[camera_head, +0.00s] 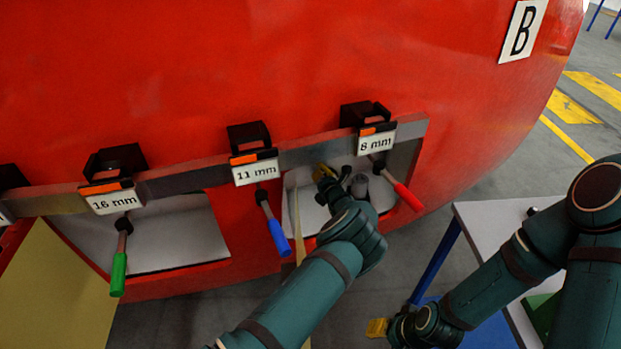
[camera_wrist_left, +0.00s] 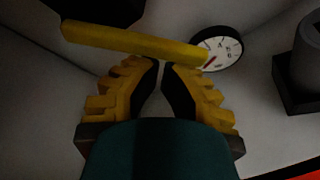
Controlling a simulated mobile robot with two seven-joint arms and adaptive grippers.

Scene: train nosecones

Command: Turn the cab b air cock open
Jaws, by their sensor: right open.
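The air cock's yellow lever (camera_wrist_left: 130,42) crosses the left wrist view at a slant, its right end in front of a round dial gauge (camera_wrist_left: 217,48). My left gripper (camera_wrist_left: 160,66) has its fingertips drawn together just below the lever, with nothing seen between them. I cannot tell whether they touch the lever. In the head view my left arm reaches into the right-hand recess of the red nosecone (camera_head: 220,70), marked with a B sign (camera_head: 522,31). My right gripper (camera_head: 377,327) is low beside the white table, open; its fingers are partly hidden by the wrist.
Red (camera_head: 397,187), blue (camera_head: 272,226) and green (camera_head: 120,256) handled tools hang below size labels along the nosecone's edge. A grey post (camera_head: 360,186) stands in the recess. A white table (camera_head: 485,225) stands at right, under my right arm.

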